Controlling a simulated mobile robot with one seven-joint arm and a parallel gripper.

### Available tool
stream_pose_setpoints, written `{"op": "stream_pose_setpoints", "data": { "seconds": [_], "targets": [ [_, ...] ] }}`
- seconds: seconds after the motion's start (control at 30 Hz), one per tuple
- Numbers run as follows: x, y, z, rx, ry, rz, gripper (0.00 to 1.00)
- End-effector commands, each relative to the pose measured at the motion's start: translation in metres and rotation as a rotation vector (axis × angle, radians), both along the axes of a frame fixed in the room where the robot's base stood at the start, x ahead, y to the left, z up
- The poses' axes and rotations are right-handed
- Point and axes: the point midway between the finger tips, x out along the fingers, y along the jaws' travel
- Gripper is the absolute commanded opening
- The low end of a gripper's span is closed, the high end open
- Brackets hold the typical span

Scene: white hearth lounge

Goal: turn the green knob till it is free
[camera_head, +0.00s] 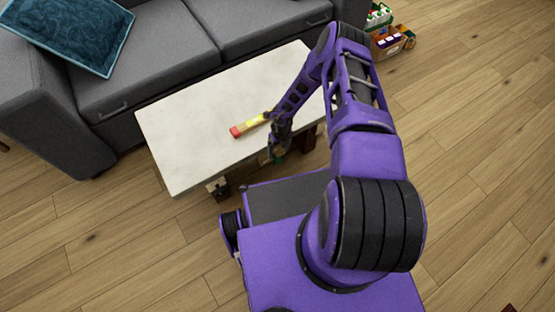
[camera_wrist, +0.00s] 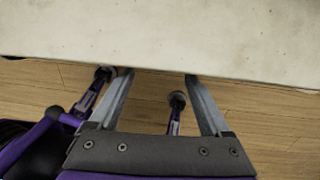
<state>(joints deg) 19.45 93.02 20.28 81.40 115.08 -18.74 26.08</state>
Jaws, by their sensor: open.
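A small green patch (camera_head: 279,160), perhaps the green knob, shows in the head view at the table's front edge, right by my gripper (camera_head: 275,150). My arm and gripper partly cover it, so I cannot tell whether they touch. In the wrist view my gripper (camera_wrist: 160,76) is open, its two grey fingers apart, with nothing held between them. The fingertips lie close to the table edge in that picture. No green shows in the wrist view.
The pale table (camera_head: 185,130) has a red and yellow bar (camera_head: 250,125) lying near my gripper. A grey sofa (camera_head: 175,50) with a blue cushion (camera_head: 70,30) stands behind. A crate of items (camera_head: 393,45) is on the floor at the back right. Wooden floor (camera_head: 480,150) is clear to the right.

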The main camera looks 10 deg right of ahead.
Motion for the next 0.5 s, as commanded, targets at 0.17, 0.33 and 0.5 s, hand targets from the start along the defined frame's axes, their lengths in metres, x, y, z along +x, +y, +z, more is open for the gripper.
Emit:
{"op": "stream_pose_setpoints", "data": {
  "seconds": [0.17, 0.33, 0.5],
  "targets": [
    [-0.002, 0.003, -0.040, 0.001, 0.001, -0.001, 0.82],
    [-0.001, 0.004, -0.061, 0.000, 0.000, -0.001, 0.82],
    [-0.001, 0.005, -0.069, 0.000, -0.001, 0.001, 0.82]
  ]
}}
